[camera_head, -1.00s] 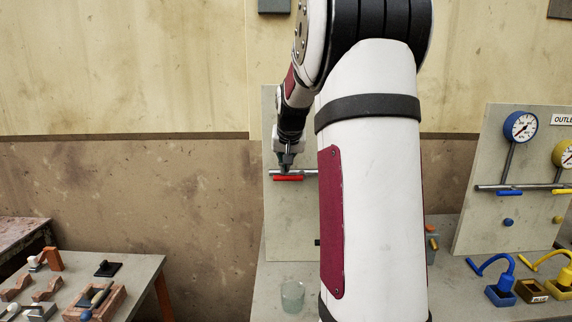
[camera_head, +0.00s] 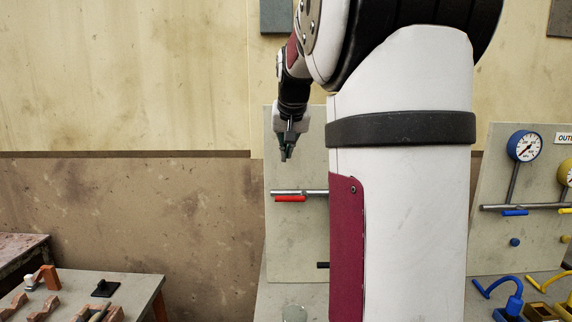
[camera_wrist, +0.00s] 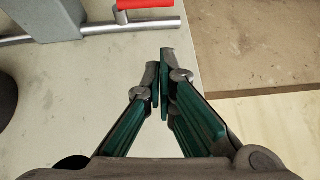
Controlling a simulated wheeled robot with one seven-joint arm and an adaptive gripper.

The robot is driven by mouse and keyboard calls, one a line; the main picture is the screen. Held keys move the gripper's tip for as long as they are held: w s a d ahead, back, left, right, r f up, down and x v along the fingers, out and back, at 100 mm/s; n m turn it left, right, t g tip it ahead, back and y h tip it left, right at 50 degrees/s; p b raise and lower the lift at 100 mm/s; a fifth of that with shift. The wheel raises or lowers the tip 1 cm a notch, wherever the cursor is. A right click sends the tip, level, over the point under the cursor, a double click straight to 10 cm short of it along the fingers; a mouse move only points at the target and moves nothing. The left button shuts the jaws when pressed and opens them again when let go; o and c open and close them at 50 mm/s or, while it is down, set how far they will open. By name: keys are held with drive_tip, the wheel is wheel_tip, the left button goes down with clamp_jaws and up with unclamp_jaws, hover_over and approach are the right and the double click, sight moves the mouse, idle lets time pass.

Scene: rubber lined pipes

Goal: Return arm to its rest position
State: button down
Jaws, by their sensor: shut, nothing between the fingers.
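My gripper (camera_head: 286,154) hangs at the end of my arm, above the red valve handle (camera_head: 290,199) and in front of the pale panel (camera_head: 295,232). It is shut and empty. In the wrist view, the fingertips of my gripper (camera_wrist: 163,68) come together below the red handle (camera_wrist: 146,4) and its grey pipe (camera_wrist: 95,30), apart from both. My arm covers the right part of the panel and most of the bench behind it in the head view.
A second panel with a blue gauge (camera_head: 524,146) and blue handle (camera_head: 514,212) is at right. A table (camera_head: 130,287) with several small parts is at lower left. The wall at left is clear.

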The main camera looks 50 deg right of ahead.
drive_tip(key=shift+s+a+r, duration=0.2)
drive_tip(key=shift+a+r, duration=0.05)
drive_tip(key=shift+r, duration=0.2)
